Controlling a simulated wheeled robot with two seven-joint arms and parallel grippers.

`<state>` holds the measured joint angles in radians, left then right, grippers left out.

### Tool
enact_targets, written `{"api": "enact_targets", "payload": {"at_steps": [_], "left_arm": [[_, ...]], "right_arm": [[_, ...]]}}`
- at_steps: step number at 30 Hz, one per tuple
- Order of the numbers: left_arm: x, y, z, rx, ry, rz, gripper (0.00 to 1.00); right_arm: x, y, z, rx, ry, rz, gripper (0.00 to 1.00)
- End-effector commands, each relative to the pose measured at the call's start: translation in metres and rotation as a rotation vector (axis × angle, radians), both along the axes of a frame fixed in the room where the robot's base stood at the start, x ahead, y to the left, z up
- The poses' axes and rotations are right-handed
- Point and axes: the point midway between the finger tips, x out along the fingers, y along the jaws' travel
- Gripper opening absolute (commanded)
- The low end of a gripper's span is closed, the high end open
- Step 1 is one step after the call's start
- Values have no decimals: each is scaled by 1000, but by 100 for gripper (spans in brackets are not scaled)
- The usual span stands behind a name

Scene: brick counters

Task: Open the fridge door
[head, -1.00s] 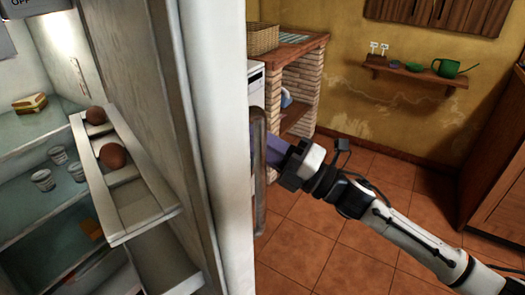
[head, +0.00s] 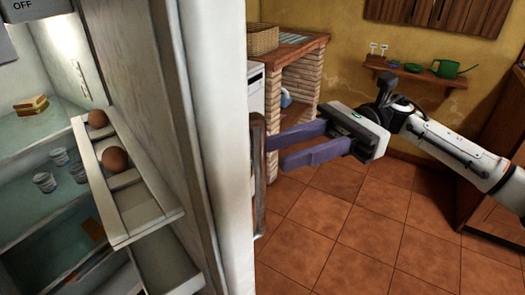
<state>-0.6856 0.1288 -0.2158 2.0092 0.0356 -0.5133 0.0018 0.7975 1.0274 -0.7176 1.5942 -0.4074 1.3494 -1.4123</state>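The fridge door (head: 215,120) stands open, swung out toward me, with its edge near the middle of the head view. Its inner shelf (head: 130,205) holds two brown eggs (head: 115,160). The fridge interior (head: 35,150) shows at the left. The vertical door handle (head: 258,180) is on the door's outer side. My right gripper (head: 275,152) has its purple fingers spread apart, pointing left toward the handle. The fingertips are near the handle, and nothing shows between them; whether they touch it I cannot tell. My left gripper is not in view.
A brick counter (head: 303,85) with a wicker basket (head: 263,38) stands behind the door. A wall shelf (head: 415,72) holds a green watering can (head: 447,69). A wooden cabinet (head: 497,175) is at the right. The tiled floor (head: 345,215) between is clear.

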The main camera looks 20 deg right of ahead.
Motion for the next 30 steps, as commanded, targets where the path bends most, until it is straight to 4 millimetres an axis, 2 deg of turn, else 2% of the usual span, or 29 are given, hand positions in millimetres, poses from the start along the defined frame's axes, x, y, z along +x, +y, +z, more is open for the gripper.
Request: {"api": "enact_targets", "payload": {"at_steps": [3,9,19,20,25,30], "left_arm": [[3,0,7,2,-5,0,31],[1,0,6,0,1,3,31],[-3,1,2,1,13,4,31],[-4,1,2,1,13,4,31],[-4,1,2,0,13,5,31],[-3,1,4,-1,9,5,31]], "right_arm": [[-4,22,2,1,0,4,33],[-6,43,1,2,-1,0,33],[-7,48,0,2,0,-1,33],[-7,48,0,2,0,-1,31],[-7,47,0,2,0,-1,2],[-6,47,0,2,0,-3,0]]}}
